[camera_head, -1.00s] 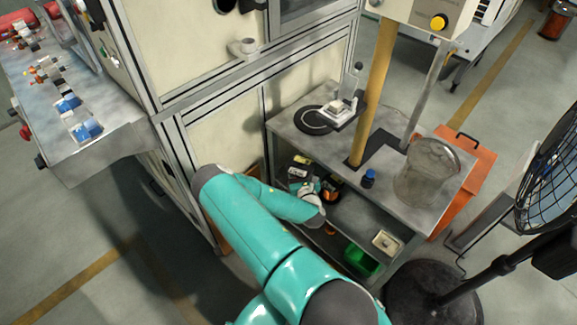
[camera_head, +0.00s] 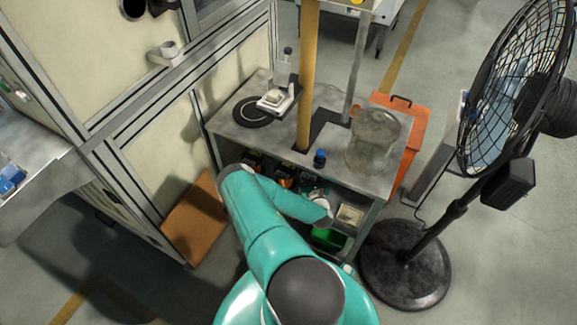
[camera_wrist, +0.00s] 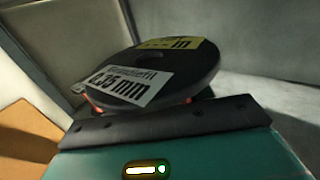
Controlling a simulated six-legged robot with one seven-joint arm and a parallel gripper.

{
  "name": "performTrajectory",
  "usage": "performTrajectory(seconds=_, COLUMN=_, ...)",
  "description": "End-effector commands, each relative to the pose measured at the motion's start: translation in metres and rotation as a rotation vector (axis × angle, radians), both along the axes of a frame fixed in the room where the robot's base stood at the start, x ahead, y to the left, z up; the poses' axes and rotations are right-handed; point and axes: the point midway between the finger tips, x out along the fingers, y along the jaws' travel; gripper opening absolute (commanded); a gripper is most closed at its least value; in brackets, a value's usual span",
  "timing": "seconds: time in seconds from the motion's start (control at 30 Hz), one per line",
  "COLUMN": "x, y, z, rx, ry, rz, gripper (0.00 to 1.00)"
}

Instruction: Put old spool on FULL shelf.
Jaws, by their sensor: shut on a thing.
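The spool (camera_wrist: 170,75) fills the middle of the wrist view. It has a black round flange with a white "0.35 mm" label and a yellow label, and a little copper colour shows beneath it. My gripper (camera_wrist: 165,122) is shut on the spool, which looks tilted. In the head view my gripper (camera_head: 318,197) is at the front of the open shelf (camera_head: 345,185) under the metal bench. Other spools (camera_head: 285,174) stand on this shelf, left of my gripper and partly behind my arm. I cannot read any FULL sign.
The bench top (camera_head: 235,130) bears a scale (camera_head: 275,100), a blue-capped bottle (camera_head: 320,158) and a clear mesh-like cylinder (camera_head: 372,140). A green bin (camera_head: 328,240) and a small tray (camera_head: 350,214) sit below. A fan (camera_head: 405,262) stands right. A brown board (camera_head: 195,218) leans left.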

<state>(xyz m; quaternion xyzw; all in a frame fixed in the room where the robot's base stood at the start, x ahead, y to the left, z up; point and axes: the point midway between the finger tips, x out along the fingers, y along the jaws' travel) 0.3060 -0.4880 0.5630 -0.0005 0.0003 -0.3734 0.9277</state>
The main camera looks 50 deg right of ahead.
Motion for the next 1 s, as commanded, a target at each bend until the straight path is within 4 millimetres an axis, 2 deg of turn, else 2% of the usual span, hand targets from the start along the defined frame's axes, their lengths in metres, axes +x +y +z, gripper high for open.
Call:
performTrajectory(seconds=0.03, x=-0.013, y=-0.006, z=-0.005, rx=-0.002, ry=-0.001, rz=-0.019, gripper=0.05)
performTrajectory(seconds=0.1, x=-0.026, y=-0.011, z=-0.010, rx=-0.001, ry=0.000, rz=-0.037, gripper=0.05)
performTrajectory(seconds=0.3, x=-0.043, y=-0.017, z=-0.018, rx=-0.003, ry=-0.002, rz=-0.059, gripper=0.05)
performTrajectory(seconds=0.53, x=-0.045, y=-0.017, z=-0.030, rx=-0.001, ry=-0.002, rz=-0.060, gripper=0.05)
performTrajectory(seconds=1.0, x=-0.043, y=-0.017, z=-0.074, rx=-0.002, ry=-0.004, rz=-0.059, gripper=0.05)
